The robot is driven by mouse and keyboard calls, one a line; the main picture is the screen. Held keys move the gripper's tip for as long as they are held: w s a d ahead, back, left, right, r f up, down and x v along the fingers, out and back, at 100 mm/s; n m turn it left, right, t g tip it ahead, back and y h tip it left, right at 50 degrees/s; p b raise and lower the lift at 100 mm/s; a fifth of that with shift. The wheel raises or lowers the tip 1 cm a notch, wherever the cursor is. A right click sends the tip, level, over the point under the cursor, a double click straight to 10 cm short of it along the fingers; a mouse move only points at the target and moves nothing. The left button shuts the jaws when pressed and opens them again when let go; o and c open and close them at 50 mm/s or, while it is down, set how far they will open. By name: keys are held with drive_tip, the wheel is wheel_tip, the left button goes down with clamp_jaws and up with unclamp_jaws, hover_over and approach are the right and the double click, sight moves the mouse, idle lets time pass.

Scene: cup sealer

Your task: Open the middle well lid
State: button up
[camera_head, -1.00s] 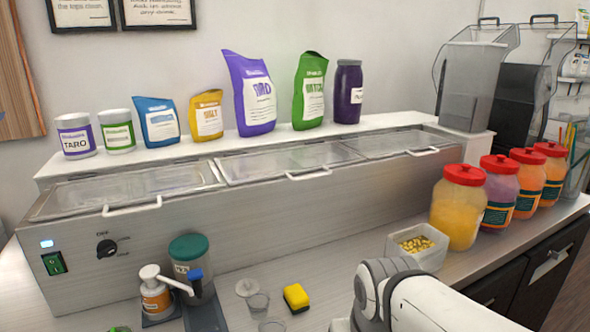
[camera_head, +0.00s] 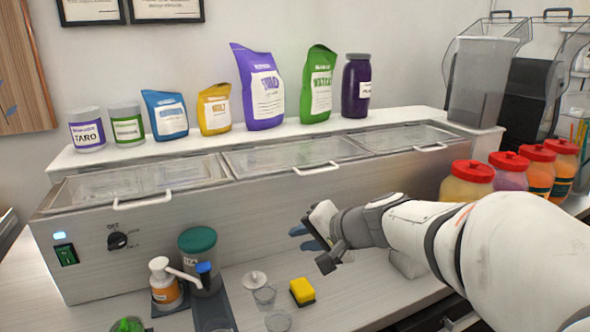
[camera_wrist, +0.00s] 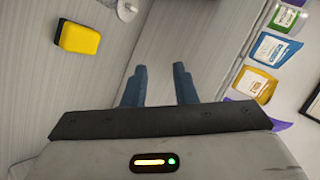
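The middle well lid (camera_head: 285,156) is a clear panel on the long metal well unit, with a white bar handle (camera_head: 314,168) at its front edge. It lies closed, flush with its neighbours. My gripper (camera_head: 302,238) is in front of the unit, below and apart from that handle. Its two blue fingers stand apart with nothing between them in the wrist view (camera_wrist: 159,78). The handle is not seen in the wrist view.
The left lid (camera_head: 140,180) and right lid (camera_head: 405,138) are also closed. A yellow sponge (camera_head: 302,291), clear cups and a pump bottle (camera_head: 163,283) stand on the counter below. Red-lidded jars (camera_head: 467,183) stand at right. Pouches line the shelf behind the lids.

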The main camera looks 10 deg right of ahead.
drive_tip(key=w+d+r+m+t, duration=0.3)
drive_tip(key=w+d+r+m, duration=0.1)
drive_tip(key=w, duration=0.3)
drive_tip(key=m+t+h, duration=0.2)
drive_tip(key=m+t, duration=0.1)
drive_tip(key=m, duration=0.1)
approach(323, 171)
drive_tip(key=x, duration=0.3)
drive_tip(key=p+x, duration=0.2)
drive_tip(key=x, duration=0.5)
drive_tip(key=shift+w+a+f, duration=0.1)
drive_tip(key=shift+w+f, duration=0.05)
drive_tip(key=shift+w, duration=0.2)
drive_tip(key=shift+c, duration=0.4)
clamp_jaws()
